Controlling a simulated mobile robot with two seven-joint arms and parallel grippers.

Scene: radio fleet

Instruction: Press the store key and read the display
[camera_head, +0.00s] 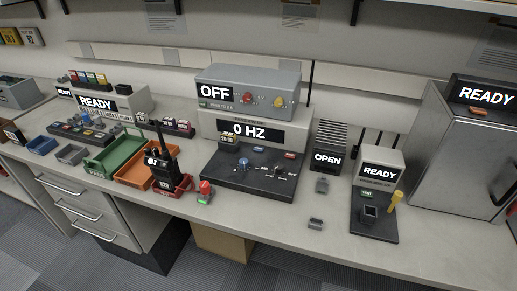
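Several displays face me on the bench. A grey box's display (215,91) reads OFF, and a white-topped unit's display (263,133) reads 0 HZ. The black panel (235,181) below it carries a blue knob (243,163) and small keys. A small unit's display (379,172) at the right reads READY, with a green key (366,194) on its black base. The left unit's display (96,103) and the large right cabinet's display (486,95) also read READY. Key labels are too small to read, so I cannot tell which is the store key. Neither gripper is in view.
A black handheld radio (164,172) stands by an orange tray (131,175) and a green tray (113,153). A ribbed block's display (327,158) reads OPEN. A yellow-handled part (395,199) stands at the right unit. The front right bench top (290,222) is mostly clear.

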